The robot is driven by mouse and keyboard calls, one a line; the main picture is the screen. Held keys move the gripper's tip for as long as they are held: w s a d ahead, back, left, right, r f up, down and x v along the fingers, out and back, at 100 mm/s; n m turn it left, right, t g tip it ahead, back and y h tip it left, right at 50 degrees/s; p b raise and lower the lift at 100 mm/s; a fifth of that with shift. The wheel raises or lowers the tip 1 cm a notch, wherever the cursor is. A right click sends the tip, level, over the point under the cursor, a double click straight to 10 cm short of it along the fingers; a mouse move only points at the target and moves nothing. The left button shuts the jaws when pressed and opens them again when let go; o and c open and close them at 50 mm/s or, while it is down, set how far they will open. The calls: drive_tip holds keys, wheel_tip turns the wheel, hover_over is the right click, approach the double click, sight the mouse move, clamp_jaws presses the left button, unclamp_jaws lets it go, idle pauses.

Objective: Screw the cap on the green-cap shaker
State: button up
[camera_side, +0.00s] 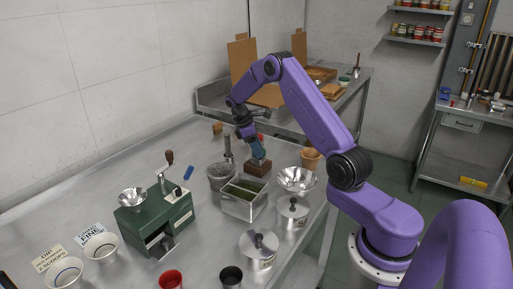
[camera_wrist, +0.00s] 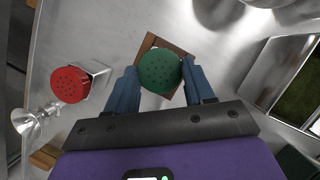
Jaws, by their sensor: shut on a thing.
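My gripper (camera_side: 258,151) is low over the steel bench, above a brown wooden block (camera_side: 258,167). In the wrist view its blue fingers (camera_wrist: 162,78) are shut on a round green cap (camera_wrist: 160,71) with small holes, one finger on each side. The wooden block (camera_wrist: 147,43) shows beneath the cap. The cap hides whatever is under it, so I cannot tell whether it is seated on the shaker's body. In the side view the fingers hide the cap.
A red-capped shaker (camera_wrist: 71,85) and a small metal funnel (camera_wrist: 27,123) stand left in the wrist view. A green grinder (camera_side: 150,222) stands further left.

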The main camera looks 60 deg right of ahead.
drive_tip(key=m, duration=0.1)
drive_tip(key=m+y, duration=0.1)
drive_tip(key=m, duration=0.1)
drive_tip(key=m+g+y, duration=0.1)
drive_tip(key=m, duration=0.1)
drive_tip(key=shift+s+a+f, duration=0.15)
drive_tip(key=shift+s+f, duration=0.15)
drive_tip(key=shift+s, duration=0.1)
drive_tip(key=shift+m, duration=0.3)
drive_tip(key=m+y, duration=0.1)
drive_tip(key=m, duration=0.1)
drive_tip(key=shift+w+m, duration=0.1)
drive_tip(key=shift+m, duration=0.2)
drive_tip(key=shift+a+m+y, duration=0.25)
drive_tip(key=shift+m+y, duration=0.55)
drive_tip(key=shift+m, duration=0.9)
drive_tip(key=o, duration=1.2)
drive_tip(key=shift+w, duration=0.1)
drive_tip(key=shift+c, duration=0.2)
drive_tip(key=shift+d+r, duration=0.15)
drive_tip(key=shift+d, duration=0.1)
drive_tip(key=shift+c, duration=0.5)
drive_tip(key=shift+r, duration=0.1)
drive_tip(key=shift+r, duration=3.45)
